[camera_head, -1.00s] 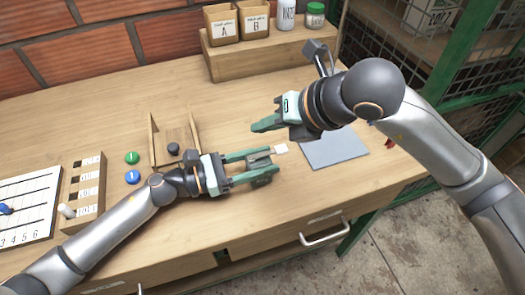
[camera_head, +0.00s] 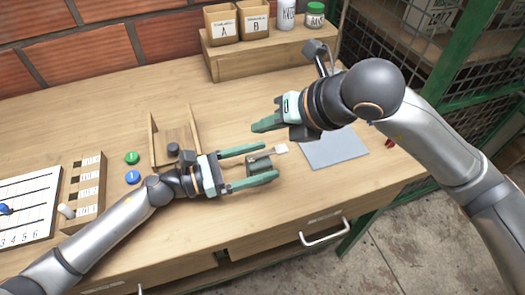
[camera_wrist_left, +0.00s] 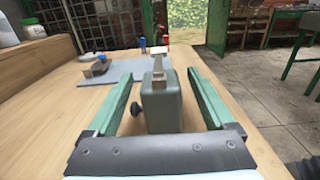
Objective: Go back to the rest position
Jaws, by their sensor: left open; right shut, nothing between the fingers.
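My left gripper (camera_head: 270,162) is open low over the bench, its two green fingers spread on either side of a small grey-green device (camera_head: 258,165). In the left wrist view the device (camera_wrist_left: 160,105) stands between the fingers with a visible gap on each side. It has a dark knob low on its left and a narrow metal part with a pale tip on top. My right gripper (camera_head: 257,126) is shut and empty, above the bench behind the left one. Its arm comes in from the right.
A grey mat (camera_head: 333,148) lies to the right of the device. A wooden shelf (camera_head: 265,58) with bins and jars stands at the back. A wooden holder (camera_head: 153,140), green button (camera_head: 132,158) and blue button (camera_head: 132,177) are by my left arm. Bare bench lies between shelf and grippers.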

